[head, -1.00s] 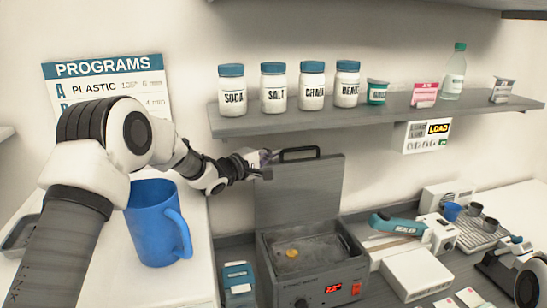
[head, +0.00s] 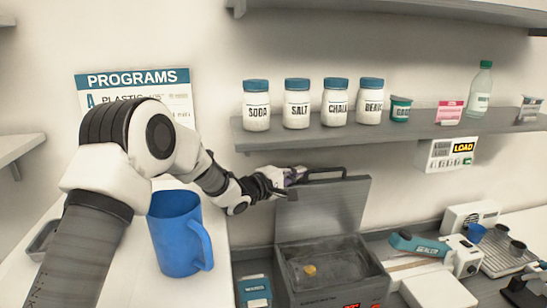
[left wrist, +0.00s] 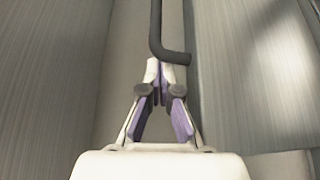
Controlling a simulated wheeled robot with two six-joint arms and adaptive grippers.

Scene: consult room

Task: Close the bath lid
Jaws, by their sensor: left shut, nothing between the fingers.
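The bath is a dark grey box (head: 378,283) on the counter at lower middle, cut off by the frame's bottom edge. Its grey lid (head: 330,207) stands open, raised at the back, with a dark bar handle (head: 325,171) at its top edge. My left gripper (head: 297,174) is at the lid's top left corner, by the handle's left end. In the left wrist view, its purple-lined fingers (left wrist: 160,68) are shut and empty, with the tips close to the handle's bent end (left wrist: 172,56). I cannot tell whether they touch. My right gripper is out of view.
A blue mug (head: 176,240) stands near my left arm. A shelf (head: 400,133) with several jars is above the lid. A small yellow item (head: 310,271) lies in the bath. A teal sealer (head: 418,245) and a tray (head: 505,257) stand to the right.

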